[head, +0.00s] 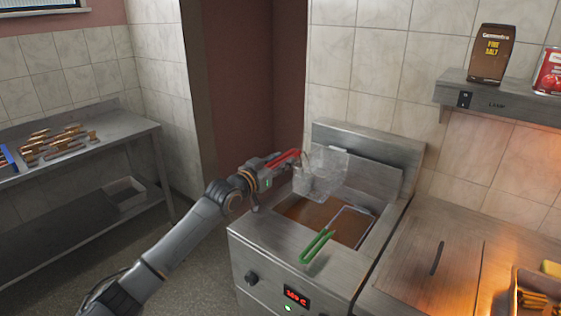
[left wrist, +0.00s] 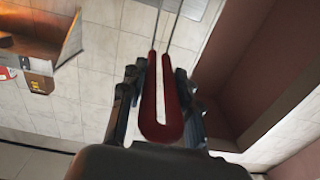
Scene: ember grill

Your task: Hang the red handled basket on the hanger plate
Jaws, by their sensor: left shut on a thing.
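The red handled basket (head: 320,172) is a pale wire mesh basket, held in the air above the left rear of the fryer. My left gripper (head: 275,165) is shut on its red handle. In the left wrist view the red loop handle (left wrist: 163,115) lies between the fingers of the left gripper (left wrist: 160,88), and two wire rods run on from it. The upright metal plate at the fryer's back, seemingly the hanger plate (head: 388,155), stands behind the basket, which partly covers it. I cannot tell whether they touch. My right gripper is not in view.
A basket with a green handle (head: 317,246) sits in the fryer's oil (head: 308,211), below the red one. A steel counter (head: 425,275) adjoins at right, under a shelf (head: 500,99) with a brown packet (head: 491,55). A side table (head: 90,147) holds several tools.

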